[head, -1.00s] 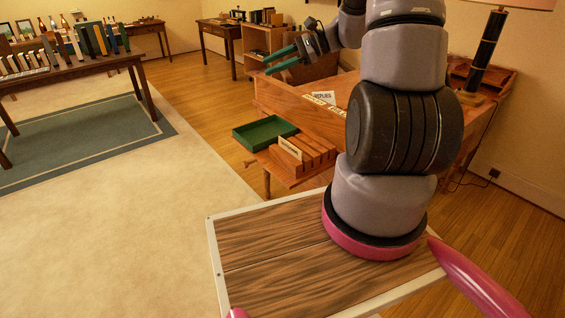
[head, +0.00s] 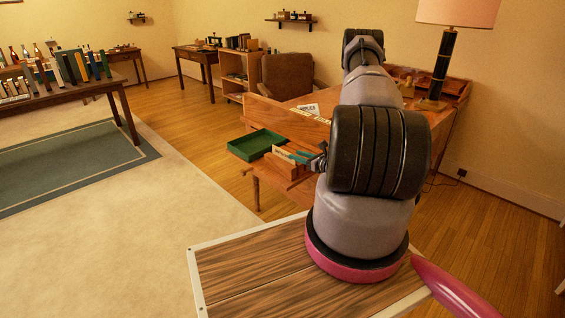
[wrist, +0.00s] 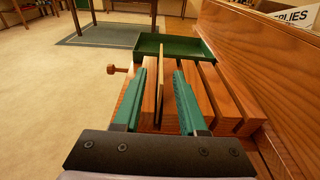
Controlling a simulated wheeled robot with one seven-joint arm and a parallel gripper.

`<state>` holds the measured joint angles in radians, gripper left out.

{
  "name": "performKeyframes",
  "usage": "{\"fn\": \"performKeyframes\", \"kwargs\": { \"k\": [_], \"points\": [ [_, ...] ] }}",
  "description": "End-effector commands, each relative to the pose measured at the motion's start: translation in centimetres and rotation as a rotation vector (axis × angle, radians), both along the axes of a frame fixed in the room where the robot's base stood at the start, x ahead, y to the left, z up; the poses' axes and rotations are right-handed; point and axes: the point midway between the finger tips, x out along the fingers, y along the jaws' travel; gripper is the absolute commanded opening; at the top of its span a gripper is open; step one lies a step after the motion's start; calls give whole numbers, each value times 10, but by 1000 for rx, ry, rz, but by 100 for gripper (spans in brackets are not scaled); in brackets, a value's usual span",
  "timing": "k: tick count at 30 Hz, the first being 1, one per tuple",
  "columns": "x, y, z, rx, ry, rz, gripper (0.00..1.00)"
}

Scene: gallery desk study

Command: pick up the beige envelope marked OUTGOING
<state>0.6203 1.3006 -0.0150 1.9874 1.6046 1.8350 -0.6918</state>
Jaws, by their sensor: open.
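The beige envelope (wrist: 160,80) stands upright in a slot of the wooden rack (wrist: 219,97), seen nearly edge-on in the wrist view. Its face shows small at the front of the rack in the head view (head: 281,153); the marking is too small to read. My gripper (wrist: 160,92) is open, with one teal finger on each side of the envelope. Gaps show between the envelope and both fingers. In the head view my gripper (head: 298,156) is low over the rack, and my arm hides part of the rack.
A green tray (head: 256,144) lies just beyond the rack; it also shows in the wrist view (wrist: 176,46). The desk's wooden side panel (wrist: 262,65) rises to the right of the rack. A REPLIES sign (head: 309,111) and a lamp (head: 440,65) stand on the desk. Open carpet lies left.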

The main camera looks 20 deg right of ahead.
Motion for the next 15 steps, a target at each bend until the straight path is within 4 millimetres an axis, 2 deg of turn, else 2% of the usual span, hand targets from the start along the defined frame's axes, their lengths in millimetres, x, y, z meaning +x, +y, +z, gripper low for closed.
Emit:
{"fn": "performKeyframes", "kwargs": {
  "k": [3, 11, 15],
  "points": [
    [19, 9, -3, -2, -2, 5, 41],
    [40, 16, -7, 0, 0, 5, 41],
    [60, 21, -12, -1, -1, 7, 41]
  ]
}}
